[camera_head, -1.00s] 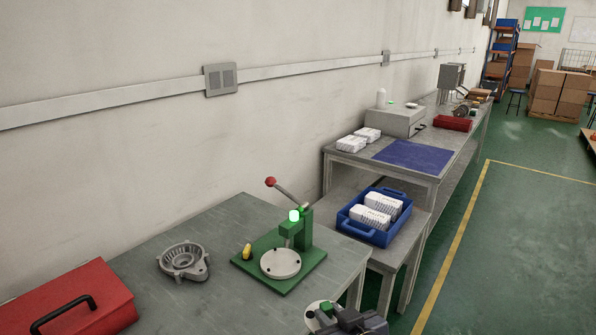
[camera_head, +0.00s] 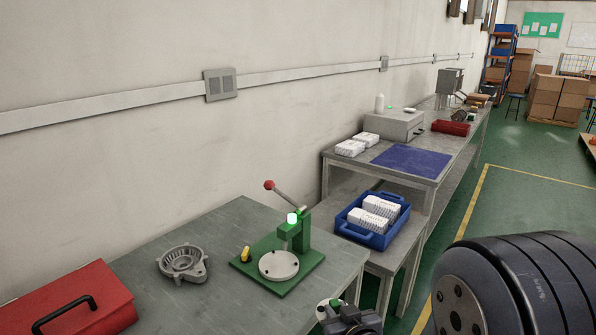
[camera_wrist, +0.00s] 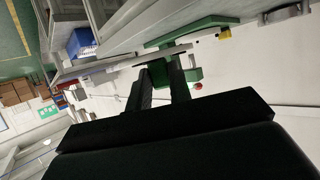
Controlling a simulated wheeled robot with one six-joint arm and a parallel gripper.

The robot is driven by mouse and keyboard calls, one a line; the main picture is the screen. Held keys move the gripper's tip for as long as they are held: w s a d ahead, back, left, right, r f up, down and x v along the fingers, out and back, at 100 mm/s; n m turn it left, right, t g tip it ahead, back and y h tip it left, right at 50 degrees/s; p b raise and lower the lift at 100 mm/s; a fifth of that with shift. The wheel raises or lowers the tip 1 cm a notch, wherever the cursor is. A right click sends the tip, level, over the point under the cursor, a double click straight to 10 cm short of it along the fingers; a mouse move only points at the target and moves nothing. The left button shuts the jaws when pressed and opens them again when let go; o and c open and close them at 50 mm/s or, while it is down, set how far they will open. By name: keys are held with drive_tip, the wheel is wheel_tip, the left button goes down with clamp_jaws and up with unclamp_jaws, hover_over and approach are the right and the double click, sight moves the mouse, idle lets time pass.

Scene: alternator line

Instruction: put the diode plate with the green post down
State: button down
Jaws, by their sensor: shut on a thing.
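My gripper (camera_head: 345,318) is at the bottom edge of the head view, shut on the diode plate with the green post. A pale bit of that diode plate (camera_head: 322,311) and its green top (camera_head: 335,302) show beside the jaws; the rest is hidden or cut off. In the wrist view my gripper's dark fingers (camera_wrist: 165,78) reach toward the plate, which appears as a thin pale edge (camera_wrist: 150,57). The held plate is in front of the green press (camera_head: 300,238), to the right of its base and apart from it in the head view.
A pale round disc (camera_head: 280,265) sits on the press base. A yellow piece (camera_head: 245,254), a grey housing (camera_head: 183,263) and a red toolbox (camera_head: 75,300) are on the bench. A blue crate (camera_head: 372,238) with white packs and a blue mat (camera_head: 412,158) lie beyond.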

drive_tip(key=w+d+f+m+h, duration=0.2)
drive_tip(key=w+d+f+h, duration=0.15)
drive_tip(key=d+f, duration=0.4)
drive_tip(key=s+f, duration=0.4)
drive_tip(key=f, duration=0.4)
drive_tip(key=shift+a+m, duration=0.4)
drive_tip(key=shift+a, duration=0.05)
